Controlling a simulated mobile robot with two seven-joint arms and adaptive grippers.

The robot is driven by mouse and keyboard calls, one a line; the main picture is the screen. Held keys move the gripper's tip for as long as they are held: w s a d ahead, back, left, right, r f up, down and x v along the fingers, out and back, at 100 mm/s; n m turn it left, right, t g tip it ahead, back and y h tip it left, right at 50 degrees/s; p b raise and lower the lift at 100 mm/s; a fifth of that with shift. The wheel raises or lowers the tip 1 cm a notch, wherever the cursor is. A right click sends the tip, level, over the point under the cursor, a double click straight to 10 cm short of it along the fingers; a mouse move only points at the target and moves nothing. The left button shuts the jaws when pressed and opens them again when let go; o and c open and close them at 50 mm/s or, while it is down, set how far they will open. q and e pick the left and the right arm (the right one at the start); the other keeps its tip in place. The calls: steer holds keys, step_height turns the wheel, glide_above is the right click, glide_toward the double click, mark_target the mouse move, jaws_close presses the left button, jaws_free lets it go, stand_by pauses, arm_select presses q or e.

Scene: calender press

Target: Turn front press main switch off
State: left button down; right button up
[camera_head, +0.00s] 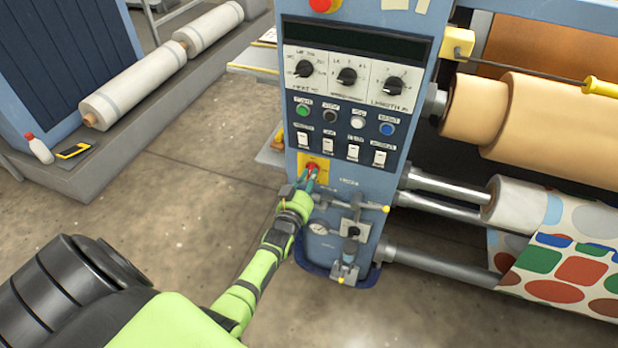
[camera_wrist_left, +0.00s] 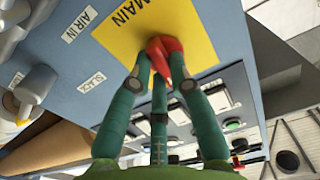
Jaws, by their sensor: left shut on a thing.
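The main switch is a red rotary handle (camera_wrist_left: 163,58) on a yellow plate (camera_wrist_left: 135,28) marked MAIN in the left wrist view. In the head view the yellow plate (camera_head: 321,162) sits on the blue press panel (camera_head: 345,184), below the row of white rocker switches. My left gripper (camera_head: 309,182) reaches the switch from below. In the left wrist view its green fingers (camera_wrist_left: 160,78) are closed around the red handle, which partly hides it. The handle's exact angle is hard to read. My right gripper is not in view.
Above the switch are white rocker switches (camera_head: 328,145), coloured buttons (camera_head: 358,122) and black dials (camera_head: 347,76). Rollers with patterned fabric (camera_head: 560,262) are at the right.

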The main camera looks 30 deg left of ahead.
arm_select(q)
steer(key=shift+r+n, duration=0.1)
steer(key=shift+n, duration=0.8)
steer(key=c, duration=1.1)
jaws_free()
steer(key=shift+c, duration=0.2)
steer(key=v, duration=1.2)
